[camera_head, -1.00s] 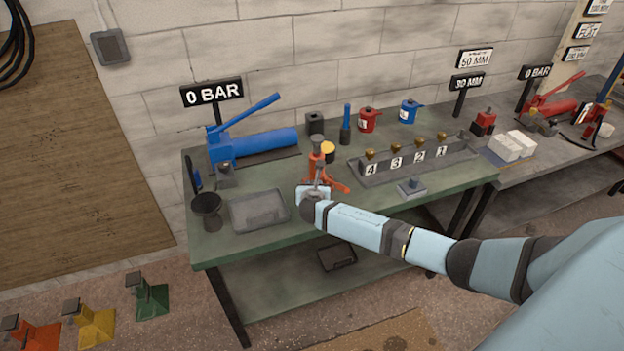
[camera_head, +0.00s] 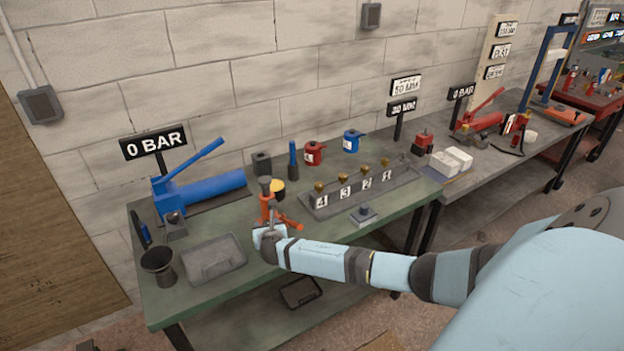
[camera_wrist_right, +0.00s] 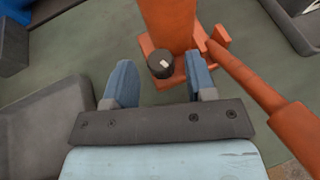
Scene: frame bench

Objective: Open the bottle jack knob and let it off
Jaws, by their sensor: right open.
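The orange bottle jack (camera_head: 267,207) stands upright on the green bench, and its lower body (camera_wrist_right: 168,22) fills the top middle of the right wrist view. Its knob (camera_wrist_right: 160,66) is small, round and black with a white mark, low on the jack's near side. My right gripper (camera_head: 268,238) is at the jack's near side in the head view. In the wrist view its blue fingers (camera_wrist_right: 161,78) are open, one on each side of the knob, with a visible gap on both sides. The knob is hidden in the head view. My left gripper is not in view.
An orange handle or socket (camera_wrist_right: 252,88) slants past the right finger. A grey tray (camera_head: 214,262) and a dark cup (camera_head: 158,265) are left of the gripper. A numbered valve block (camera_head: 360,192) and a small grey block (camera_head: 363,214) are to the right.

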